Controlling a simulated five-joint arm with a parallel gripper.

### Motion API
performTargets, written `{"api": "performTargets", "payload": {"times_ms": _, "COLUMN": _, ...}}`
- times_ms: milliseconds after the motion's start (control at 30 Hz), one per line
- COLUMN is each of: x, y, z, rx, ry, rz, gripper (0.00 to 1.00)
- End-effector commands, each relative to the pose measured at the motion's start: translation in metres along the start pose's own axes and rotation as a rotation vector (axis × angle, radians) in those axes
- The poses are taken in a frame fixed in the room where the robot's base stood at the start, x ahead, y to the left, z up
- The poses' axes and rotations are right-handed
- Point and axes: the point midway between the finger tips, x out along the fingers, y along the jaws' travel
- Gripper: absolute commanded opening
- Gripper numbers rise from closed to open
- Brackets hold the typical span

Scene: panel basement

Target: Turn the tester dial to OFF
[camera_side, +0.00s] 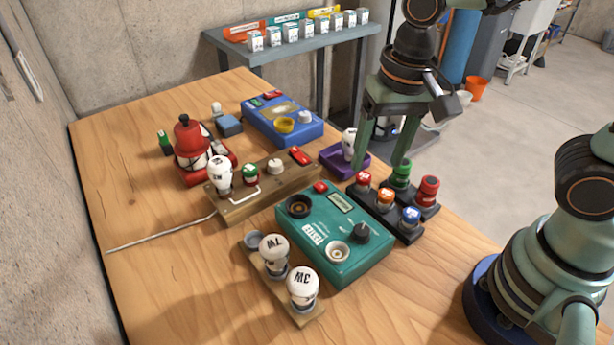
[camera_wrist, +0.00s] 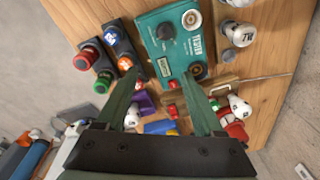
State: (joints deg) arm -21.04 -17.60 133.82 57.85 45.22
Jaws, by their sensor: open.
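The tester is a teal box (camera_side: 330,240) near the front of the wooden table, with a TESTER label on top. Its black dial (camera_side: 361,232) sits at the box's right side, and it also shows in the wrist view (camera_wrist: 166,31). I cannot read which way the dial points or any OFF mark. The box also carries a small display, a red button, a dark round socket and a pale round socket. My gripper (camera_side: 381,163) is open and empty, behind the tester and apart from the dial. In the wrist view its fingers (camera_wrist: 162,80) spread below the tester.
Black blocks with coloured caps (camera_side: 384,201) stand right of the tester. Two white bulbs in a wooden holder (camera_side: 276,283) stand in front-left. A wooden board (camera_side: 240,205), a purple tray (camera_side: 352,165) and a blue box (camera_side: 270,117) lie behind.

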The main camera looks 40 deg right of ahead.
Motion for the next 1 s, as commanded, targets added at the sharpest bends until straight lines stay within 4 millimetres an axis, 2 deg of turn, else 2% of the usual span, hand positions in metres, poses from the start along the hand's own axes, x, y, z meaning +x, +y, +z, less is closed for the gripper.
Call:
{"api": "performTargets", "payload": {"times_ms": 100, "x": 0.012, "y": -0.013, "z": 0.016, "rx": 0.074, "ry": -0.052, "rz": 0.053, "gripper": 0.69}}
{"api": "performTargets", "payload": {"times_ms": 367, "x": 0.029, "y": -0.016, "z": 0.025, "rx": 0.125, "ry": -0.072, "rz": 0.083, "gripper": 0.69}}
{"api": "performTargets", "payload": {"times_ms": 800, "x": 0.105, "y": -0.009, "z": 0.030, "rx": 0.124, "ry": -0.072, "rz": 0.084, "gripper": 0.69}}
{"api": "performTargets", "payload": {"times_ms": 1000, "x": 0.127, "y": -0.008, "z": 0.031, "rx": 0.123, "ry": -0.071, "rz": 0.081, "gripper": 0.69}}
